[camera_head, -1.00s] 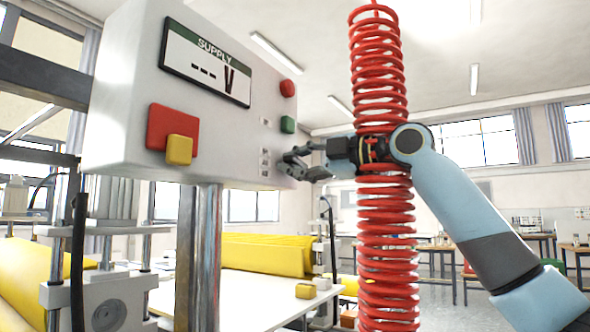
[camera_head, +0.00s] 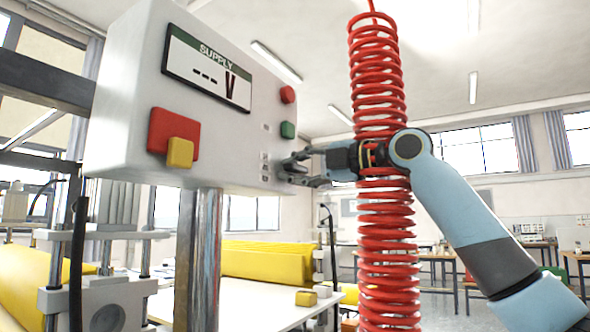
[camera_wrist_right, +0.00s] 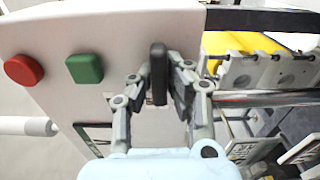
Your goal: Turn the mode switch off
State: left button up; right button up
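The mode switch, a black upright lever (camera_wrist_right: 158,72), stands on the side face of the white supply box in the right wrist view. My right gripper (camera_wrist_right: 160,85) has one finger on each side of it. The fingers are close to the lever and I see no clear grip on it. In the head view my right gripper (camera_head: 300,168) is at the lower part of the box's right side, and it hides the switch. My left gripper is not in view.
The supply box (camera_head: 130,95) carries a display (camera_head: 207,65), a red button (camera_head: 287,94), a green button (camera_head: 288,130) and a red-yellow switch (camera_head: 180,153). A red coiled hose (camera_head: 377,75) hangs by my right arm. Yellow rolls (camera_head: 262,262) lie below.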

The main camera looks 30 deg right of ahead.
aim_at(300, 170)
jog(key=o, duration=0.5)
jog(key=v, duration=0.6)
jog(key=shift+w+f, duration=0.1)
jog(key=shift+v, duration=0.85)
